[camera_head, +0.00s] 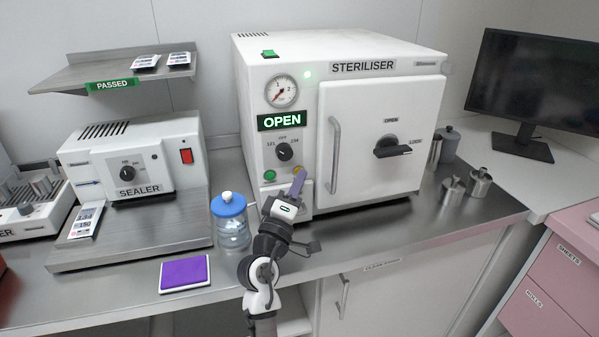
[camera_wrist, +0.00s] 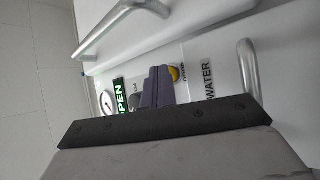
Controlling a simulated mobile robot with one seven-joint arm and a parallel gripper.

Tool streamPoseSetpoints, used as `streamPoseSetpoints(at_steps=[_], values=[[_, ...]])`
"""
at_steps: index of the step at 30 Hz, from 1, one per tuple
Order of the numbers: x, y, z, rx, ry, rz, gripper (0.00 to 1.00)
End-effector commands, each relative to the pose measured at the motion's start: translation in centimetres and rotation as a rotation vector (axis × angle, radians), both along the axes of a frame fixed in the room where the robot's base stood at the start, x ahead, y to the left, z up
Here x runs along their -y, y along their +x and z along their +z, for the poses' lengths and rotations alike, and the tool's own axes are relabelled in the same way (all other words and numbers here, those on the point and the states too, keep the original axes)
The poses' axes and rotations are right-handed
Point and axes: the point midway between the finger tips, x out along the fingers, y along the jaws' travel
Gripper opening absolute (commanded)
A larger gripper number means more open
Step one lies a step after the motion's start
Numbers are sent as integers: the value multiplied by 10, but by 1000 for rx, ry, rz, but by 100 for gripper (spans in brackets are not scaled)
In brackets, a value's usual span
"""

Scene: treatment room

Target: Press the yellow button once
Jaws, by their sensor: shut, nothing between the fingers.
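The yellow button (camera_wrist: 174,73) is on the front panel of the white steriliser (camera_head: 408,130), low on the left below the dial. In the head view my fingers cover most of it. My gripper (camera_head: 299,175) is shut and empty, its purple fingers pointing at the panel right by the button. In the wrist view the fingertips (camera_wrist: 158,72) lie just beside the yellow button, which shows partly behind them. I cannot tell whether they touch it. A green button (camera_head: 269,175) sits to the left of the yellow one.
The steriliser's door handle (camera_head: 335,155) stands out to the right of my gripper. A blue-lidded jar (camera_head: 231,228) stands close on the left, with a purple pad (camera_head: 185,274) in front. Several metal pots stand right of the steriliser. A sealer (camera_head: 135,160) is farther left.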

Motion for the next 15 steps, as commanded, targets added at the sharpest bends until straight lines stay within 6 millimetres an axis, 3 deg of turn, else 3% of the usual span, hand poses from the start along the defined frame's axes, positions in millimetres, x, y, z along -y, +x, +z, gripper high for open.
streamPoseSetpoints(at_steps=[15], values=[[4, -12, -1, -1, 0, 0, 0]])
